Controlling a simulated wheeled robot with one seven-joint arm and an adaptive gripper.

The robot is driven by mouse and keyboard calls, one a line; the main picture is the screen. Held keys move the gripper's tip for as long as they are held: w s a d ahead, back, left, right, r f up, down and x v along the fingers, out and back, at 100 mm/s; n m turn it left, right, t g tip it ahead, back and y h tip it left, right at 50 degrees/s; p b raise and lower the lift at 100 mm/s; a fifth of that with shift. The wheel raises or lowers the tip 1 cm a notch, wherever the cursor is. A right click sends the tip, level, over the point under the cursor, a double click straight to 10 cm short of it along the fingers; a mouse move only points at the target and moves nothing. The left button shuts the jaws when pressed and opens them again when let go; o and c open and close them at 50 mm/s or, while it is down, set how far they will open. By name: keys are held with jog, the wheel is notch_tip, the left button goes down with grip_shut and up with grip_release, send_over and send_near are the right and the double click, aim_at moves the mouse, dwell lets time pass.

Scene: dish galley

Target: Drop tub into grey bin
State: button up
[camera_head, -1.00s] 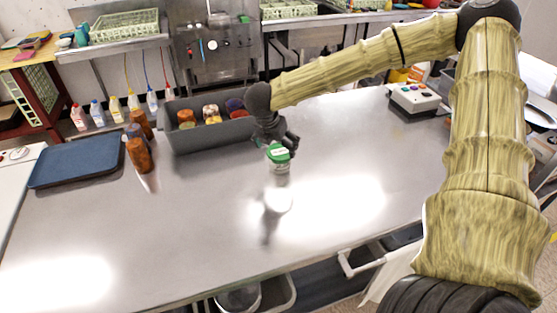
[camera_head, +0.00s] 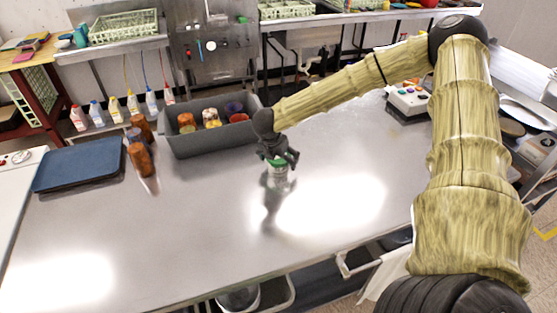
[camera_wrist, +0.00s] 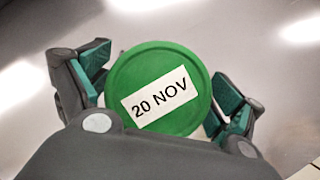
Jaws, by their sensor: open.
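The tub (camera_head: 277,178) stands upright on the steel table, a clear body with a green lid. In the wrist view its round green lid (camera_wrist: 180,70) carries a white label reading "20 NOV". My gripper (camera_head: 279,160) is open above and around the tub. In the wrist view my gripper (camera_wrist: 155,95) has one finger on each side of the lid, with a narrow gap at the left finger; contact at the right cannot be told. The grey bin (camera_head: 205,146) lies behind and left of the tub and holds several coloured containers.
A blue tray (camera_head: 78,163) and several amber containers (camera_head: 140,160) are left of the bin. A button box (camera_head: 408,101) sits at the table's back right. The table front (camera_head: 170,240) is clear.

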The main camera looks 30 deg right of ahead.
jog(key=shift+x, duration=0.9)
jog(key=shift+s, duration=0.1)
jog(key=c, duration=1.2)
jog(key=shift+r, duration=0.15)
jog(key=shift+r+b, duration=0.3)
jog(key=shift+r, duration=0.1)
jog(key=c, duration=0.5)
jog(key=shift+b+v, duration=0.8)
jog(key=shift+v, duration=0.4)
jog(key=s+a+b, duration=0.1)
jog(key=s+a, duration=0.1)
jog(key=a, duration=0.1)
jog(key=s+a+r+b, duration=0.1)
jog(key=s+a+b, duration=0.1)
jog(key=s+a, duration=0.1)
jog(key=s+a+b, duration=0.1)
jog(key=s+a, duration=0.2)
jog(key=a, duration=0.1)
jog(key=shift+s+a+r, duration=0.25)
jog(key=shift+a, duration=0.15)
jog(key=shift+s+a+r, duration=0.15)
jog(key=shift+s+a, duration=0.3)
jog(key=shift+a, duration=0.05)
